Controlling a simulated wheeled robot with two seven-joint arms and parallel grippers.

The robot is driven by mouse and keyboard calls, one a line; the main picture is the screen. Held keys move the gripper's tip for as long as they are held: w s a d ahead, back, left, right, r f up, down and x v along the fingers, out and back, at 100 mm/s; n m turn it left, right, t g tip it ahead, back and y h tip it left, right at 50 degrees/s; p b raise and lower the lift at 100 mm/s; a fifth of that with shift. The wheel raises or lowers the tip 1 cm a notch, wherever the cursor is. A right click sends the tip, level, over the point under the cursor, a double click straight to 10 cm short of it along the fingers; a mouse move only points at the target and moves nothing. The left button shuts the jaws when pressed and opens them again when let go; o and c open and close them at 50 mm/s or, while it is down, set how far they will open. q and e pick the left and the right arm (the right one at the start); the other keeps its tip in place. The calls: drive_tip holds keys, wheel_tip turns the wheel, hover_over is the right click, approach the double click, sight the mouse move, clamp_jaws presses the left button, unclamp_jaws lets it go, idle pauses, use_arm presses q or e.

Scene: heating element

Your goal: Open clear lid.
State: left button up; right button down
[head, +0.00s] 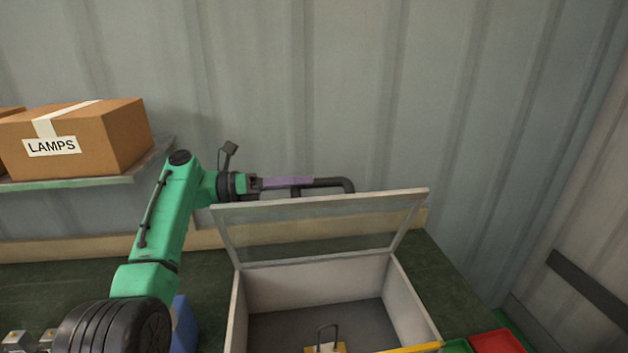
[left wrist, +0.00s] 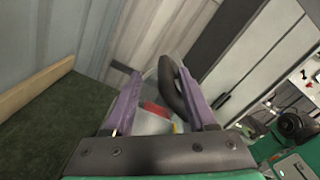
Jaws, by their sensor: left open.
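The clear lid (head: 315,230) has a pale frame and a see-through pane. It stands raised and steeply tilted at the back of the light grey box (head: 415,315), whose inside shows. A dark bent handle (head: 345,183) shows at the lid's top edge. My left gripper (head: 312,181) has purple fingers and is at that handle, above the lid's top edge. In the left wrist view the left gripper (left wrist: 158,73) is open, with the dark handle (left wrist: 173,90) between its fingers, nearer one finger. I cannot tell whether they touch. My right gripper is out of view.
A yellow part with a dark handle (head: 326,346) lies in the box. Green (head: 457,346) and red (head: 495,342) bins stand at right. A LAMPS carton (head: 105,135) sits on a left shelf (head: 130,172). The corrugated wall (head: 350,90) is close behind the lid.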

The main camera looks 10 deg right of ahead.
use_arm(q)
drive_tip(key=a+b, duration=0.1)
drive_tip(key=a, duration=0.9)
drive_tip(key=shift+a+f, duration=0.15)
drive_tip(key=shift+a, duration=0.15)
drive_tip(key=shift+w+f, duration=0.1)
